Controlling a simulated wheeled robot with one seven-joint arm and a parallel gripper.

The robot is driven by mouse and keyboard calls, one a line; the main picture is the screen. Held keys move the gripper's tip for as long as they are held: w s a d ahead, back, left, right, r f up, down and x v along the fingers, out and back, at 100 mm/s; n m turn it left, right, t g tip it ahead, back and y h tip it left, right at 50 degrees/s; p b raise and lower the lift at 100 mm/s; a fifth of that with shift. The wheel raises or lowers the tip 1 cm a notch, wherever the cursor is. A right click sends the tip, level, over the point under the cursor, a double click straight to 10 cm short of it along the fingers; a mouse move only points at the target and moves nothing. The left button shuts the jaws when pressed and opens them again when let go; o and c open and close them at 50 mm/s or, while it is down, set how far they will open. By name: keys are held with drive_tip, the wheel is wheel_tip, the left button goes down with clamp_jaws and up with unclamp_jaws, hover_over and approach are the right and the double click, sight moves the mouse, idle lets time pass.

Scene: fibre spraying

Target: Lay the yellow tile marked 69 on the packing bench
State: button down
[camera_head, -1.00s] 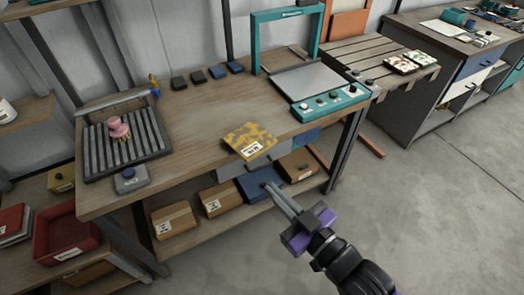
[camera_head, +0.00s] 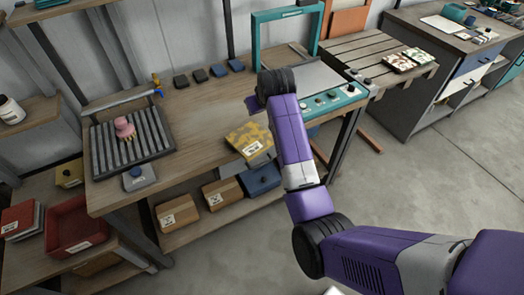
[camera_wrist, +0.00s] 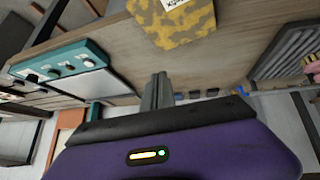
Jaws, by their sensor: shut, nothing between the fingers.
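The yellow mottled tile (camera_head: 243,137) with a white label lies at the front edge of the long wooden bench (camera_head: 190,125), its label end at the edge. My arm covers its right side in the head view, and the label is too small to read. The tile also shows at the top of the wrist view (camera_wrist: 190,28), cut off by the frame. My gripper (camera_wrist: 157,80) is shut and empty, with bench top beyond its fingertips and the tile apart from them. In the head view the fingers are hidden by my arm. I cannot tell which bench is the packing bench.
A teal machine (camera_head: 335,101) with a frame stands at the bench's right end. A ribbed tray (camera_head: 105,152) with a pink object is at the left. Small dark blocks (camera_head: 200,75) line the back. A slatted table (camera_head: 370,60) adjoins on the right. Cardboard boxes (camera_head: 177,214) sit below.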

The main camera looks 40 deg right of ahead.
sight(251, 141)
drive_tip(key=s+a+f+g+y, duration=0.45)
drive_tip(key=s+a+g, duration=0.2)
drive_tip(key=s, duration=0.25)
drive_tip(key=w+d+f+b, duration=0.1)
drive_tip(key=w+f+b, duration=0.1)
drive_tip(key=f, duration=0.8)
drive_tip(key=shift+w+d+n+b, duration=0.3)
drive_tip(key=shift+w+d+n, duration=0.1)
drive_tip(key=shift+w, duration=0.35)
drive_tip(key=shift+h, duration=0.25)
